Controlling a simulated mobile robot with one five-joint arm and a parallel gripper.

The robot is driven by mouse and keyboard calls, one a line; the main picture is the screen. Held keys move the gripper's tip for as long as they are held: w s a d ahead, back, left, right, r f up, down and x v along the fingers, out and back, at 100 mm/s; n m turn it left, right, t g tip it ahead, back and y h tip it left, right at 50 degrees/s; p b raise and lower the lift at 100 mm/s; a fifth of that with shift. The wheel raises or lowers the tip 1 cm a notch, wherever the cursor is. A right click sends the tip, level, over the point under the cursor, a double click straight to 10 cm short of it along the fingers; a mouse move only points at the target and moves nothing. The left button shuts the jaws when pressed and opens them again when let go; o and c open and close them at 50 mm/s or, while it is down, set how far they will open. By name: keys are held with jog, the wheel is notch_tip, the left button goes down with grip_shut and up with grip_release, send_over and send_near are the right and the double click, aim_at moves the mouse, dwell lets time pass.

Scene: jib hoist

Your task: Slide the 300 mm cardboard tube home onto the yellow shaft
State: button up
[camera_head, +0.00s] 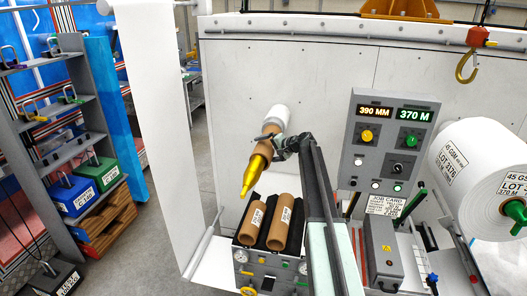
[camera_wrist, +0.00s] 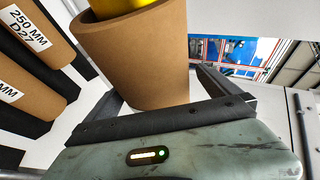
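The yellow shaft (camera_head: 253,177) sticks out from the white machine, its narrow tip toward me and down. A brown cardboard tube (camera_head: 268,133) is around the shaft, with the yellow front part bare and a white cylinder behind it. In the wrist view the tube (camera_wrist: 135,55) fills the middle, and yellow shaft (camera_wrist: 122,6) shows inside its open end. My gripper (camera_head: 283,147) is at the tube's right side. In the wrist view its fingers (camera_wrist: 158,95) lie on both sides of the tube and appear closed on it. No length label shows on this tube.
Two labelled tubes (camera_head: 279,224) lie in a dark cradle below the shaft; one label in the wrist view reads 250 MM (camera_wrist: 30,32). A control panel (camera_head: 385,140) reads 390 MM and 370 M. A white roll (camera_head: 480,165) stands right, a shelf rack (camera_head: 70,130) left.

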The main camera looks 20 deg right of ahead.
aim_at(272, 149)
jog(key=shift+s+r, duration=0.1)
jog(key=shift+s, duration=0.05)
jog(key=p+v, duration=0.3)
jog(key=v, duration=0.4)
jog(key=shift+r+p, duration=0.1)
jog(key=shift+p, duration=0.25)
jog(key=shift+s+d, duration=0.15)
jog(key=shift+s, duration=0.05)
